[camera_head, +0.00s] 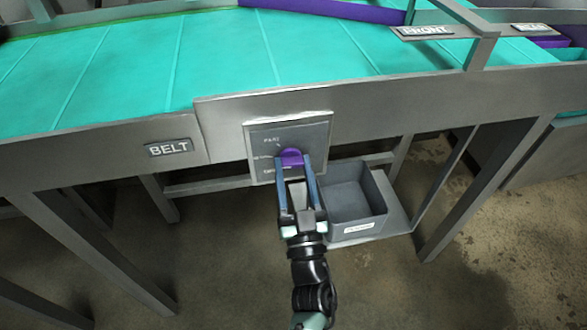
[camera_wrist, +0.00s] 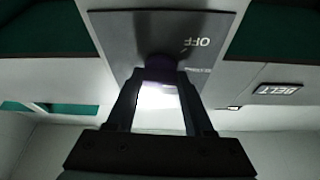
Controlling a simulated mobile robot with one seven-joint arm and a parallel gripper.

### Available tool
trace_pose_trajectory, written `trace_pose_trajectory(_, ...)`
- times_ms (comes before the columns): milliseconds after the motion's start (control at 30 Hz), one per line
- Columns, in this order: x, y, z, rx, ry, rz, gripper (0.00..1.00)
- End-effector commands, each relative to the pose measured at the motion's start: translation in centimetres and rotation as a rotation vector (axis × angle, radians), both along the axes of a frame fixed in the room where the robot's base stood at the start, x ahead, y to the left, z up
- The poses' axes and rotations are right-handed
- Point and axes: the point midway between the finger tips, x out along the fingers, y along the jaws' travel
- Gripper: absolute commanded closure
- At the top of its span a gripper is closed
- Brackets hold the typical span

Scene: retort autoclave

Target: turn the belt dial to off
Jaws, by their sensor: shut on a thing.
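The belt dial (camera_head: 291,156) is a purple knob on a grey control plate (camera_head: 318,133) on the front of the conveyor frame. My gripper (camera_head: 294,166) reaches up from below and is shut on the dial, one finger on each side. In the wrist view, the dial (camera_wrist: 160,70) is dark purple between the fingertips of my gripper (camera_wrist: 160,82). The word OFF shows upside down on the plate (camera_wrist: 112,32) beside it. The dial's pointer is hidden or too dark to read, so its setting cannot be told.
A sign reading BELT (camera_head: 170,148) is left of the plate. The turquoise belt (camera_head: 230,55) runs above it. A grey bin (camera_head: 353,198) stands below, right of my gripper, on a low shelf. Frame legs (camera_head: 480,190) stand at the right. The floor in front is clear.

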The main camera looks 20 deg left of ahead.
Motion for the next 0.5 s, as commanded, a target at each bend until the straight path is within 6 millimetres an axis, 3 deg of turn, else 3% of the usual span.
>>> trace_pose_trajectory(67,-0.02,-0.01,-0.02,0.0,0.0,0.0,1.0)
trace_pose_trajectory(500,0.05,-0.15,-0.01,-0.08,-0.054,-0.001,1.0)
